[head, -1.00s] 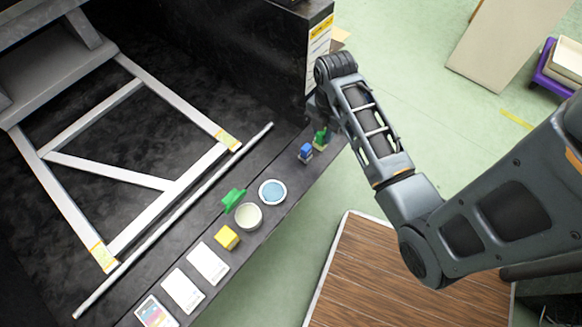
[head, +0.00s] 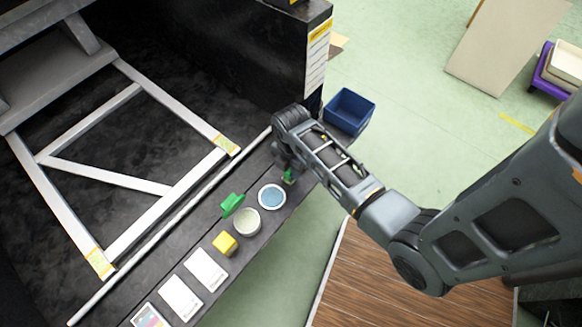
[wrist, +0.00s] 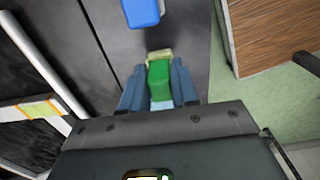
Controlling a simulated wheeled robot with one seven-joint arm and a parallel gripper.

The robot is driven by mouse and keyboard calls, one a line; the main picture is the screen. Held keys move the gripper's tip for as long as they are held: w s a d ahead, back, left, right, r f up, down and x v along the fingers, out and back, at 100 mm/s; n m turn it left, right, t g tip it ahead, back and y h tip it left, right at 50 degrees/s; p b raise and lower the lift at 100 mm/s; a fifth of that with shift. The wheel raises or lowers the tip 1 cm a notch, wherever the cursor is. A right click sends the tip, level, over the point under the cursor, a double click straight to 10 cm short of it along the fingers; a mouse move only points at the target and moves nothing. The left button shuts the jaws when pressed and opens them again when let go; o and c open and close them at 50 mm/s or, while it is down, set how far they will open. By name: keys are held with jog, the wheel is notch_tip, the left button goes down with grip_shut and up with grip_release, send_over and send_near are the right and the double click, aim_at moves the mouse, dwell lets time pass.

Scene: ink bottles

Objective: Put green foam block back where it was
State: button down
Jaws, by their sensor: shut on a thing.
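My gripper (wrist: 158,88) is shut on a green block (wrist: 158,80), which sits between its blue-grey fingers in the wrist view. In the head view the green block (head: 288,177) shows just under the end of my arm, over the dark ledge (head: 265,228), close to the round dish with a blue inside (head: 271,197). A pale piece (wrist: 159,54) shows at the block's far end. I cannot tell whether the block touches the ledge. Much of my gripper is hidden by my arm in the head view.
A blue object (wrist: 141,12) lies ahead of my gripper. A second green object (head: 232,204), a pale round dish (head: 246,221), a yellow block (head: 225,243) and several cards (head: 206,269) line the ledge. A blue bin (head: 349,111) stands beyond my arm. A rod (head: 170,234) runs alongside.

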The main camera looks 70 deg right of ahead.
jog(key=shift+f, duration=0.15)
jog(key=c, duration=0.9)
grip_release()
jog(key=shift+o, duration=0.2)
notch_tip(320, 180, up, 12)
jog(key=p, duration=0.2)
jog(key=s+a+r+m+t+h, duration=0.2)
jog(key=s+a+r+m+t, duration=0.1)
jog(key=s+a+m+t, duration=0.55)
jog(key=s+a+r+m+t+y, duration=0.1)
jog(key=s+a+r+m+t, duration=0.2)
jog(key=r, duration=0.7)
jog(key=s+a+r+m+t+y, duration=0.1)
jog(key=s+a+r+m+t, duration=0.2)
jog(key=r, duration=0.7)
jog(key=s+a, duration=0.2)
jog(key=a, duration=0.1)
jog(key=shift+r, duration=0.4)
